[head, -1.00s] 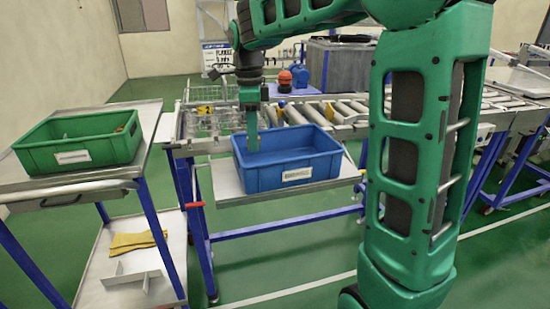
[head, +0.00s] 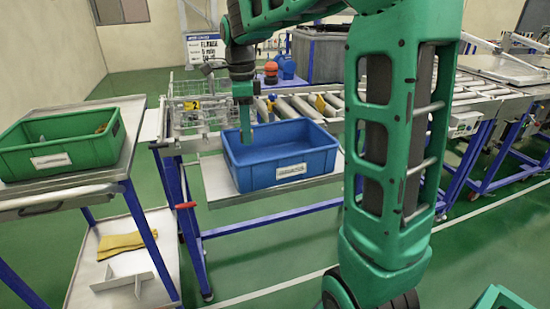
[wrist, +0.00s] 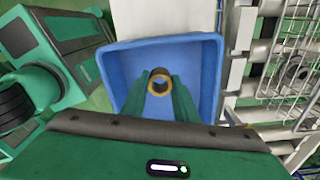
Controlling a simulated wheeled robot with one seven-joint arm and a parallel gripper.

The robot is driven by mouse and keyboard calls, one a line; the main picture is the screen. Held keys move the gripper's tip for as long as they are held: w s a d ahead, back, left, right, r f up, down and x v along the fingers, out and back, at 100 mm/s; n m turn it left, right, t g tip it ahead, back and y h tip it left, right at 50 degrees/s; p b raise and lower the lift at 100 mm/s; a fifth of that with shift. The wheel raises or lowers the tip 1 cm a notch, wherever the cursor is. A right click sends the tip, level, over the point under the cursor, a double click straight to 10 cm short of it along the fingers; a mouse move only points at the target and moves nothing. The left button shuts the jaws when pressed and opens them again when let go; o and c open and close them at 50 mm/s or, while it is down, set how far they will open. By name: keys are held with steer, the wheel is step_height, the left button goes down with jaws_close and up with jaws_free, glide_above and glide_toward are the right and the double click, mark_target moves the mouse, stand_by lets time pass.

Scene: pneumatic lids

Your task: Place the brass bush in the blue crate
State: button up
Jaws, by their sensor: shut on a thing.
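The blue crate (head: 275,178) stands on a grey shelf in front of the roller conveyor, with a white label on its front wall. My gripper (head: 247,138) points down over the crate's left part in the head view. In the wrist view my gripper (wrist: 160,95) is shut on the brass bush (wrist: 160,78), a short ring with a bright rim and an open bore. The bush shows against the crate's inside, and the crate (wrist: 212,72) surrounds it in that view. I cannot tell how high the bush is above the crate floor. The bush is not discernible in the head view.
A green crate (head: 60,160) with small parts stands on the left bench. A wire basket (head: 200,112) sits on the conveyor behind the blue crate. Yellow gloves (head: 120,244) lie on the lower shelf. An orange-topped object (head: 271,72) stands farther back.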

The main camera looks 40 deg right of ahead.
steer(key=d+f, duration=0.1)
steer(key=d, duration=0.2)
steer(key=s+d+f, duration=0.1)
steer(key=d+f, duration=0.1)
steer(key=d, duration=0.1)
steer(key=s+d+f, duration=0.1)
steer(key=d+f, duration=0.1)
steer(key=d, duration=0.1)
steer(key=shift+f, duration=2.3)
steer(key=shift+f, duration=0.1)
steer(key=o, duration=1.1)
steer(key=shift+d, duration=0.1)
steer(key=shift+o, duration=0.2)
step_height(320, 180, up, 12)
steer(key=shift+a, duration=0.2)
